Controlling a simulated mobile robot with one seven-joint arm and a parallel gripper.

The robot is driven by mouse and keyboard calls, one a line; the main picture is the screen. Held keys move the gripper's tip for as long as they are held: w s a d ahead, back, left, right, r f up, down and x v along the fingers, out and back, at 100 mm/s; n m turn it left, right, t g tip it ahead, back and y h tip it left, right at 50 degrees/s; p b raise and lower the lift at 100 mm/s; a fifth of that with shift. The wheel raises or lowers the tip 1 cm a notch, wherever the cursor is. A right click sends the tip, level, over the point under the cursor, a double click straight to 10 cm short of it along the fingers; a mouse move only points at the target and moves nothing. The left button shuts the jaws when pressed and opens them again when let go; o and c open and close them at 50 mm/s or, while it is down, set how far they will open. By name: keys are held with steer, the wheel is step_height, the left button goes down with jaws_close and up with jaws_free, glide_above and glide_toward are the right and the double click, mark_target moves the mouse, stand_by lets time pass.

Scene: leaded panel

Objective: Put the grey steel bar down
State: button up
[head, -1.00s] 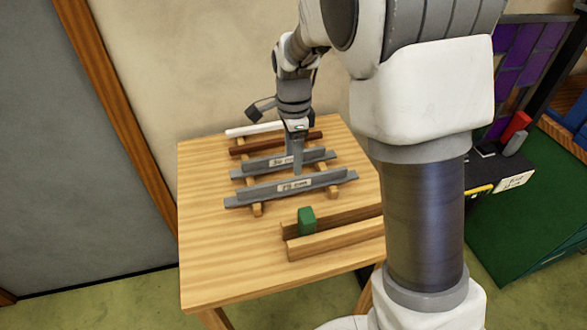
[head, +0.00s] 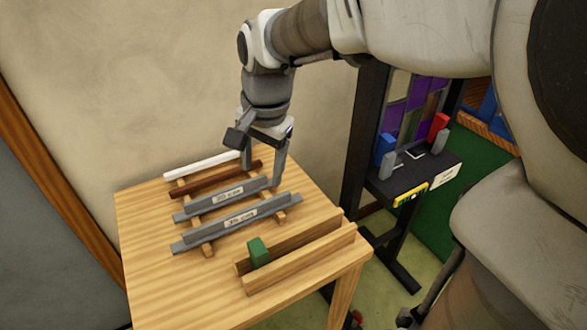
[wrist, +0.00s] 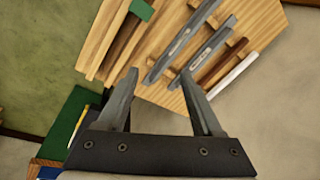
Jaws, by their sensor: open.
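Two labelled grey steel bars lie side by side on the wooden rack on the table. The rear grey bar (head: 205,206) and the front grey bar (head: 262,212) also show in the wrist view, as one bar (wrist: 205,56) beside the other bar (wrist: 172,55). My gripper (head: 263,172) is open and empty at the right end of the rear bar in the head view. In the wrist view its fingers (wrist: 158,75) are spread wide with nothing between them. The fingers look clear of both bars.
A brown bar (head: 205,182) and a white bar (head: 195,167) lie behind the grey ones. A wooden channel (head: 300,262) with a green block (head: 258,252) stands in front. A black stand (head: 420,180) with a purple panel is at the right. The table's left front (head: 165,290) is clear.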

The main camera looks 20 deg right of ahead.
steer(key=s+d+r+n+t, duration=0.1)
steer(key=s+d+n, duration=0.1)
steer(key=s+n, duration=0.2)
steer(key=s+d+r+n+t, duration=0.1)
steer(key=s+n, duration=0.4)
steer(key=s, duration=0.5)
steer(key=shift+d+r+t+h, duration=0.3)
steer(key=shift+d+t+h, duration=0.1)
steer(key=shift+d+t, duration=0.35)
steer(key=shift+r+p, duration=0.45)
steer(key=shift+c, duration=1.4)
steer(key=shift+d, duration=0.15)
